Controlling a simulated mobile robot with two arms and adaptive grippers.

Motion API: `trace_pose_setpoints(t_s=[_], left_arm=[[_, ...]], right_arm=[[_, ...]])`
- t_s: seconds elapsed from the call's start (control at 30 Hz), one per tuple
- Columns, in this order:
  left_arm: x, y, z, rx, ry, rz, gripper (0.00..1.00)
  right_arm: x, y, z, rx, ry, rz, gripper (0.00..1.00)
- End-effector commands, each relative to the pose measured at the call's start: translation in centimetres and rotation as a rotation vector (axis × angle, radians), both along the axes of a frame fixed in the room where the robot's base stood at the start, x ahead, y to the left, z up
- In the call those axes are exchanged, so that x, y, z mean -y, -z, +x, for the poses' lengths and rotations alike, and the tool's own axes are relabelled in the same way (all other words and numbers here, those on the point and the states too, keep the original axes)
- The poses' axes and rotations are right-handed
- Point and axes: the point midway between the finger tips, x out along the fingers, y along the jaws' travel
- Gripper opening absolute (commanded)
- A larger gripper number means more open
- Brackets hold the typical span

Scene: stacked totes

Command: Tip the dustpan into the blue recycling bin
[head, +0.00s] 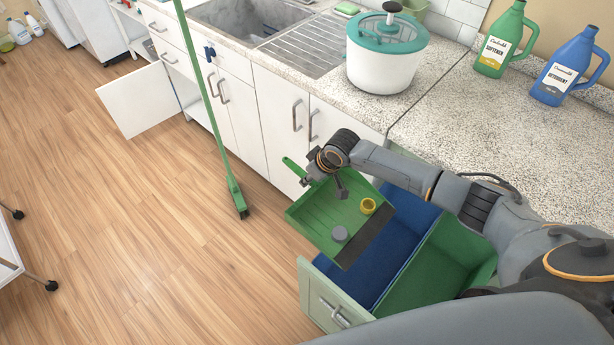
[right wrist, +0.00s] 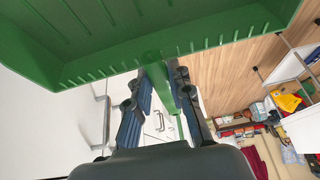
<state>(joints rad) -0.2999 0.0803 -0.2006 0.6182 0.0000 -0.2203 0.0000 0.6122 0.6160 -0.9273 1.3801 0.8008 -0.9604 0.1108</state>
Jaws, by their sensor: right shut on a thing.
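The green dustpan (head: 325,213) is held over the open drawer, its dark lip (head: 365,243) toward the lower right. A grey round piece (head: 340,234) and a yellow ring (head: 368,206) lie on it. My right gripper (head: 322,168) is shut on its green handle, which also shows between the fingers in the right wrist view (right wrist: 158,85). The blue recycling bin (head: 408,216) sits in the drawer, below and partly hidden by the dustpan. Its visible inside looks empty. My left gripper is not in view.
A green bin (head: 440,262) is beside the blue one in the pull-out drawer (head: 338,312). A green broom (head: 222,140) stands left of it. The counter holds a salad spinner (head: 385,60) and two bottles (head: 500,40). A cabinet door (head: 142,100) is open; the floor is mostly clear.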

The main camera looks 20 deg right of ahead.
Motion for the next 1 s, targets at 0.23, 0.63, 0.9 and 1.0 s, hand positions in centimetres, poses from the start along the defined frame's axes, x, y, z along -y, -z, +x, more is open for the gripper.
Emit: trace_pose_setpoints(t_s=[0.23, 0.63, 0.9, 1.0], left_arm=[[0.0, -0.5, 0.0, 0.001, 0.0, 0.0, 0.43], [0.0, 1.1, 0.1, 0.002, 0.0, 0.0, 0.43], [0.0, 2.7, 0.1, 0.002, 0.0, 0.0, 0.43], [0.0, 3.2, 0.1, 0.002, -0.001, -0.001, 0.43]], right_arm=[[0.9, -2.5, -1.5, 0.147, 0.0, 0.073, 0.0], [2.2, -5.5, -4.4, 0.368, -0.001, 0.19, 0.0], [3.4, -7.3, -6.7, 0.506, 0.002, 0.265, 0.0], [3.8, -8.2, -7.6, 0.557, -0.001, 0.292, 0.0]])
